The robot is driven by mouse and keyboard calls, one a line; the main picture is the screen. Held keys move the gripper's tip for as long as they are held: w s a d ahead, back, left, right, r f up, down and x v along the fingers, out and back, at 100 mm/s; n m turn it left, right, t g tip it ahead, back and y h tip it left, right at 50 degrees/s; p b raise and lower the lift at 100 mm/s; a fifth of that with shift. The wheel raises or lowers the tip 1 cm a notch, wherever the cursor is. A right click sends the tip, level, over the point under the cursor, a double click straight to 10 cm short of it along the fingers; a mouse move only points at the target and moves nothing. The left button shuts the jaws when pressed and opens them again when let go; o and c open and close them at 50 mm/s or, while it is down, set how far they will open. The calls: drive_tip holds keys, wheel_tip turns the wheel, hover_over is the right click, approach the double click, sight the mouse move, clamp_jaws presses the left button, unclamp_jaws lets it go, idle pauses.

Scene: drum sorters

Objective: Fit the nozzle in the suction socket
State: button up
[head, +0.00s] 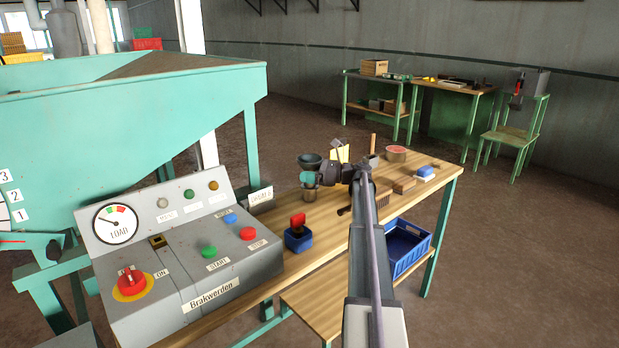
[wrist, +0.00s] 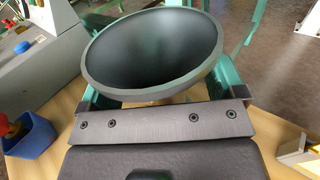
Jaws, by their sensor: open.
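A dark, wide-mouthed funnel, which looks like the nozzle (head: 310,160), stands upright over the bench with its mouth up. It fills the upper middle of the wrist view (wrist: 155,50). My gripper (head: 308,179) is open, its teal fingers just below the funnel's rim. In the wrist view the fingers lie on either side of the funnel and their tips are hidden behind it. A metal cup-like piece (head: 309,194) shows directly under the fingers; whether it joins the funnel is unclear. I cannot identify the suction socket with certainty.
A grey control console (head: 205,270) stands at the left end of the wooden bench. A small blue holder (head: 298,242) with a red-handled tool is near the gripper. Wooden blocks (head: 403,185), a brush and a red-topped tin (head: 396,153) lie to the right. A blue crate (head: 405,250) sits below.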

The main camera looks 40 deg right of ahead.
drive_tip(key=shift+w, duration=0.1)
drive_tip(key=shift+c, duration=0.5)
drive_tip(key=c, duration=1.3)
